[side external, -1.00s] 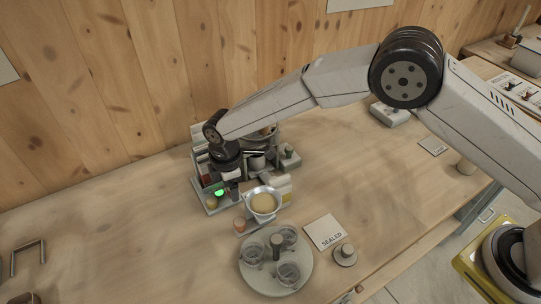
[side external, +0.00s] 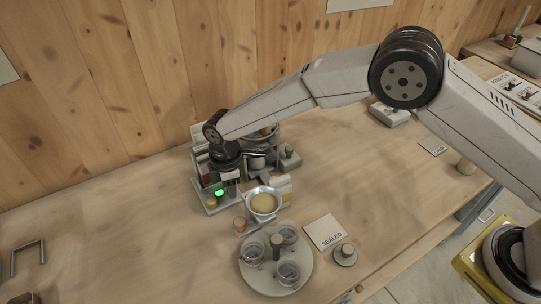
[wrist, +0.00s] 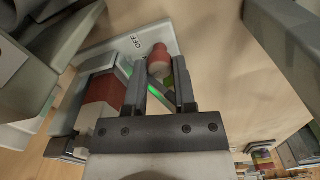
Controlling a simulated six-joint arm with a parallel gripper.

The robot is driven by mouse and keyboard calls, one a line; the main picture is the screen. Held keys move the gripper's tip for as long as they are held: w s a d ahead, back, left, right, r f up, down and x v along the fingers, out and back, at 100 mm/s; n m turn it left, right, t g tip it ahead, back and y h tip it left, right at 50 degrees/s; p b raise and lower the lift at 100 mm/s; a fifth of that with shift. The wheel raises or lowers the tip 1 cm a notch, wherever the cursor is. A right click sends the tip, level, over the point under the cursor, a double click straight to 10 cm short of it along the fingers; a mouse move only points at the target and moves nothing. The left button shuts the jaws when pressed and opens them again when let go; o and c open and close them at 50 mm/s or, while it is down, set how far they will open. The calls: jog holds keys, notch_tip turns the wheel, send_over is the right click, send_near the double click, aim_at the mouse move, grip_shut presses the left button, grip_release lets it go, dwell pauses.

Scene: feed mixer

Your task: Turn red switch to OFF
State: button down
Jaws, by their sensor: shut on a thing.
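In the wrist view a red block (wrist: 106,90) lies left of my gripper (wrist: 158,78), on a pale plate (wrist: 112,58) marked OFF. A red-orange knob (wrist: 160,56) stands just beyond the fingertips. The fingers are shut on a slim bar (wrist: 153,82) with green light on it. I cannot tell whether this bar is part of the red switch. In the side view my gripper (side external: 232,188) is low over the mixer panel (side external: 203,201), beside a lit green light (side external: 219,192). The fingertips are mostly hidden there.
The wooden wall rises close behind. The table's left side is mostly clear.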

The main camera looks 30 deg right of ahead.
jog(key=m, duration=0.3)
jog(key=shift+m, duration=2.4)
jog(key=shift+c, duration=2.1)
grip_release()
jog(key=shift+r, duration=0.15)
jog(key=shift+r, duration=3.75)
